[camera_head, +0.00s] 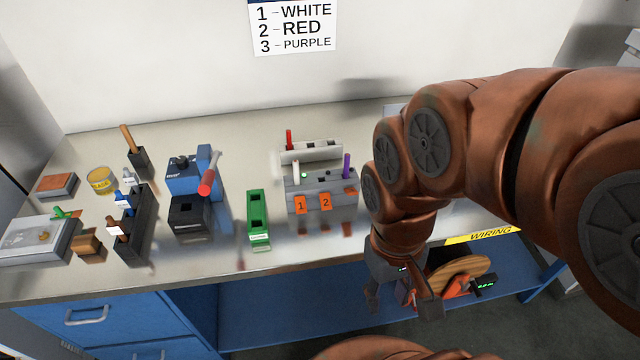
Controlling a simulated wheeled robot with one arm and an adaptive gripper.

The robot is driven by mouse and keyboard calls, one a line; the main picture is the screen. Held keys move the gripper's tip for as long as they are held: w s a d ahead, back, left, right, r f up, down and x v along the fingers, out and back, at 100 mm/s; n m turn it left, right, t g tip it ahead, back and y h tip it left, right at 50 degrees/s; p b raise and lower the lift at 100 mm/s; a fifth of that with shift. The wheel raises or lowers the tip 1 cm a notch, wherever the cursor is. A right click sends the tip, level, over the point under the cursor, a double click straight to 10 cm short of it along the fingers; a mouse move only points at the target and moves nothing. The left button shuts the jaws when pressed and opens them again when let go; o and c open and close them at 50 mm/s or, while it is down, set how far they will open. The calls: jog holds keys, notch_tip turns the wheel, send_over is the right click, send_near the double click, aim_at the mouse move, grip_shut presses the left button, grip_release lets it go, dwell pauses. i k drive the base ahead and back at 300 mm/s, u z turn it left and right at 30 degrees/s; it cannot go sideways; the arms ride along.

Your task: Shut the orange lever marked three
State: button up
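The grey dispenser block (320,188) stands on the bench, left of my arm. Orange lever 1 (300,205) and orange lever 2 (326,203) hang flat on its front with their numbers showing. The third orange lever (350,192), at the right end, sits higher and looks tipped outward; its number cannot be read. A white stick (296,172) and a purple stick (346,165) stand in the block. My gripper (402,304) points down, right of and nearer than the dispenser, in front of the bench edge. Its fingers are apart, with nothing seen held between them.
A green holder (258,215) stands left of the dispenser. A grey block with a red stick (289,139) is behind it. Blue and black devices (190,176) stand farther left. A wooden disc (458,276) and orange tool lie below, behind my gripper. The bench front before the dispenser is clear.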

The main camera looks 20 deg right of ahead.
aim_at(351, 191)
jog(key=k, duration=0.5)
jog(key=u, duration=2.15)
jog(key=i, duration=1.35)
jog(key=z, duration=2.35)
